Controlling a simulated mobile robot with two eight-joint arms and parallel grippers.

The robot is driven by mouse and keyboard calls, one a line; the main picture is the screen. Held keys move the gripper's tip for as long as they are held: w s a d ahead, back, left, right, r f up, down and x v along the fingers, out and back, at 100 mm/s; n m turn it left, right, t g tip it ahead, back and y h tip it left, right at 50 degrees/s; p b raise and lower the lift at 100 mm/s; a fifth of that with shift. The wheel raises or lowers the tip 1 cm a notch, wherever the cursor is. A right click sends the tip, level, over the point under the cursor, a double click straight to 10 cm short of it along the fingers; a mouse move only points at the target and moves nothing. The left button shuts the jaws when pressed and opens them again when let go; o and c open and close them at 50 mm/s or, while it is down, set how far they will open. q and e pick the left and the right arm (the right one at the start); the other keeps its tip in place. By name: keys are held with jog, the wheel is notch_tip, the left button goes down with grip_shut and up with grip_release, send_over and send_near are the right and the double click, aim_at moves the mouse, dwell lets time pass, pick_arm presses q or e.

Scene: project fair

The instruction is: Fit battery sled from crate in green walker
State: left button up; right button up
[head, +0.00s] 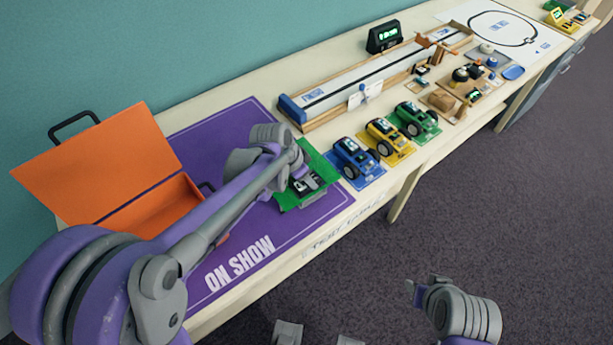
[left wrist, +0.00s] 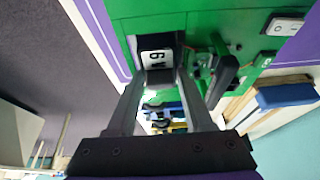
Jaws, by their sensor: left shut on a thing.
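The green walker (head: 318,165) is on the purple mat, partly hidden by my left arm. In the left wrist view its green body (left wrist: 130,28) fills the top, with a white rocker switch (left wrist: 290,25) and a black lever-like part (left wrist: 228,72). My left gripper (left wrist: 158,84) is shut on the battery sled (left wrist: 157,58), a dark block with a white label. The sled is at an opening in the green body; I cannot tell how deep it sits. The open orange crate (head: 150,208) is at the left. My right gripper (head: 413,289) is over the floor, away from everything.
Blue (head: 354,160), yellow (head: 388,138) and green (head: 414,120) wheeled vehicles stand right of the mat (head: 225,120). Behind them are a wooden track (head: 370,75) and a black timer (head: 384,37).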

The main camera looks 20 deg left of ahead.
pick_arm(q)
jog(key=shift+r, duration=0.3)
jog(key=shift+f, duration=0.35)
dwell(1.2)
jog(key=o, duration=1.4)
jog(key=shift+s, duration=0.1)
jog(key=shift+c, duration=0.2)
jog(key=shift+r, duration=0.1)
jog(key=shift+r+p, duration=0.35)
jog(key=shift+r, duration=0.05)
jog(key=shift+r+p, duration=2.2)
jog(key=shift+r, duration=1.1)
